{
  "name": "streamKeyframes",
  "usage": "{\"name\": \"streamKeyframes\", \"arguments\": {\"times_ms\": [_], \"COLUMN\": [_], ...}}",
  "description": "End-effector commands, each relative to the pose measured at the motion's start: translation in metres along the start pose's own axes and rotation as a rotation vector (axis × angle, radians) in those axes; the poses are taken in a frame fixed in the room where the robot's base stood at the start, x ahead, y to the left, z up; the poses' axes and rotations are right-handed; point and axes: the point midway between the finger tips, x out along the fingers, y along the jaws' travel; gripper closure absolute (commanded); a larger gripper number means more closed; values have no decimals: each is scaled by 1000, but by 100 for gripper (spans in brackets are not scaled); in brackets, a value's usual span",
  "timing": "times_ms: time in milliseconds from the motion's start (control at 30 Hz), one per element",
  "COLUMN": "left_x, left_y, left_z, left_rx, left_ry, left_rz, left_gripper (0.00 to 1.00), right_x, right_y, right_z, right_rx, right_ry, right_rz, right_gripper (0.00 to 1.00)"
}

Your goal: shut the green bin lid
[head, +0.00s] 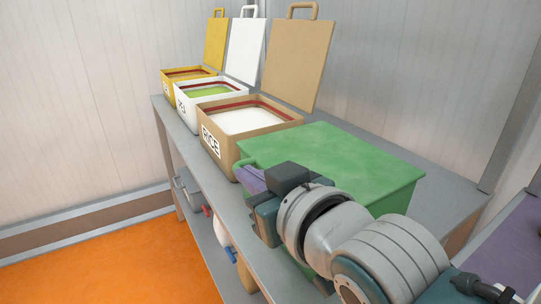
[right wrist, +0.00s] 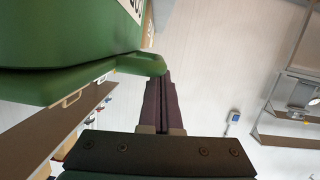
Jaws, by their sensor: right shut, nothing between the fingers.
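The green bin's lid (head: 330,158) lies flat over the top of the green bin (head: 400,200), level and down on the rim as far as I can see. Its loop handle (head: 247,162) sticks out at the front edge. My right gripper (head: 250,180) is at the front of the green bin, just by the handle, with its purple fingers together and empty. In the right wrist view the shut fingers (right wrist: 160,90) point up beside the green handle (right wrist: 145,64); I cannot tell whether they touch it. My left gripper is not in view.
A tan RICE bin (head: 214,146), a white bin (head: 186,108) and a yellow bin (head: 168,82) stand open in a row on the grey shelf (head: 438,200), lids raised behind them. Items sit on the lower shelf. The orange floor (head: 120,260) in front is clear.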

Motion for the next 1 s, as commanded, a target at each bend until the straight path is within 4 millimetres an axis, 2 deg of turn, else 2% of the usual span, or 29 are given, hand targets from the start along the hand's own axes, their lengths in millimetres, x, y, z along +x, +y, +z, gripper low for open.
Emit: {"name": "streamKeyframes", "arguments": {"times_ms": [200, 333, 467, 600, 633, 667, 800, 1000], "left_x": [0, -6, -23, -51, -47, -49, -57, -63], "left_y": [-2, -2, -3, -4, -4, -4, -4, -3], "left_z": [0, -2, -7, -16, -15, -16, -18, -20], "left_rx": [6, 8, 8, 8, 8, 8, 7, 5], "left_ry": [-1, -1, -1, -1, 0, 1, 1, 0], "left_rz": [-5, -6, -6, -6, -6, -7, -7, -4], "left_gripper": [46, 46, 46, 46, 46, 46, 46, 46], "right_x": [0, -2, -5, -12, -19, -26, -56, -91], "right_y": [0, 1, 4, 9, 8, 8, 6, 5], "right_z": [4, -2, -21, -51, -41, -40, -40, -39], "right_rx": [1, 1, 1, 1, 3, 2, 1, 1], "right_ry": [-10, -11, -8, -3, -7, -7, -5, -4], "right_rz": [1, 1, 3, 6, 6, 6, 5, 5], "right_gripper": [100, 100, 100, 100, 100, 100, 100, 100]}}
